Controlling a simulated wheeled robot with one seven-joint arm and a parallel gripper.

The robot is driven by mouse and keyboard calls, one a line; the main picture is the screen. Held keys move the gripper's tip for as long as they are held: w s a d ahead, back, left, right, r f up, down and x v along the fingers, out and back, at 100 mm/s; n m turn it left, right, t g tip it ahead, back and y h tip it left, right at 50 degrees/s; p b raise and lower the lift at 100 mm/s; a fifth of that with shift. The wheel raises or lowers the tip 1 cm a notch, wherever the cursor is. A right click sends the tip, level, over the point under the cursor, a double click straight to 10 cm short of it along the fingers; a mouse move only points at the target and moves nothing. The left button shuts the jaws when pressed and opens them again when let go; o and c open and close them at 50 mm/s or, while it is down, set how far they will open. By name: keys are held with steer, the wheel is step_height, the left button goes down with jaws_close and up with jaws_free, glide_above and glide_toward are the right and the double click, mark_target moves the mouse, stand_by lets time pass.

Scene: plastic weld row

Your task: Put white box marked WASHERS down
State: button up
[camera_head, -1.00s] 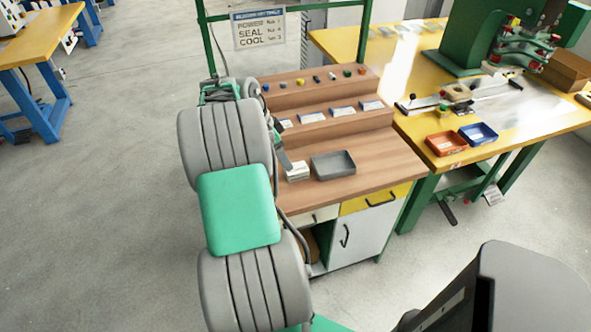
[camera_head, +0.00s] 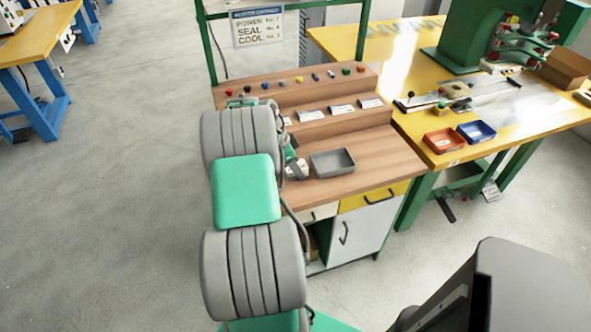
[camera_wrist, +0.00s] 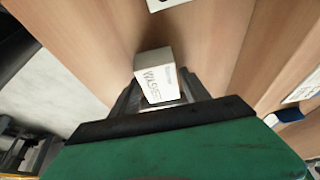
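The white box marked WASHERS (camera_wrist: 157,76) is between the fingers of my gripper (camera_wrist: 158,93) in the wrist view, its printed side facing the camera. My gripper looks shut on it. In the head view the white box (camera_head: 298,170) is small and looks tilted, close to the wooden bench top (camera_head: 375,170), just left of the grey tray. My gripper (camera_head: 292,158) is partly hidden by my arm there. I cannot tell whether the box touches the bench top.
The grey open tray (camera_head: 333,162) stands right of the box. White label cards (camera_head: 342,110) and several coloured buttons (camera_head: 299,80) line the steps behind. Red (camera_head: 445,140) and blue (camera_head: 477,131) bins sit on the yellow table. Bare wood lies in front of the tray.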

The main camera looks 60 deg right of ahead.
jaws_close()
stand_by(0.3)
